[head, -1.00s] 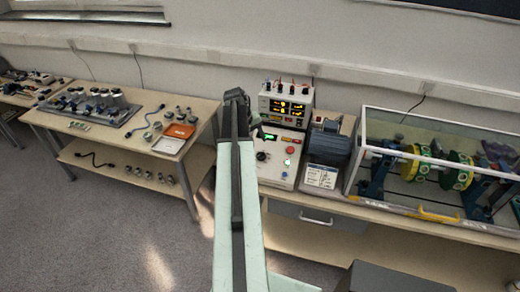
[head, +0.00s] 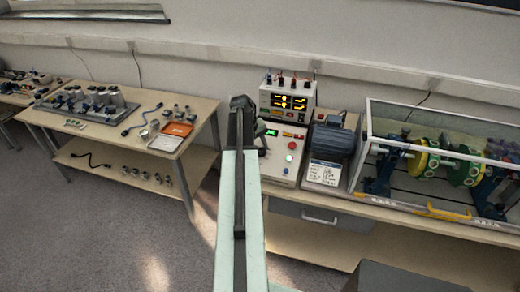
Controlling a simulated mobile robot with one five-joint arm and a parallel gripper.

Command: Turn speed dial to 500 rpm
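The control box (head: 286,172) is a white sloped panel on the right-hand bench. The speed dial on the panel's left part is not clearly visible now; my arm's end covers that area. My gripper (head: 260,130) is a small dark shape at the far end of my arm, in front of the box's upper left. Its fingers are too small to tell open from shut, and contact cannot be told.
A power supply (head: 287,97) with yellow readouts stands behind the control box. A blue-grey motor (head: 333,137) sits just right of it. Further right is a clear-walled enclosure (head: 357,150) around a shaft rig. A wooden table (head: 200,112) with parts stands to the left.

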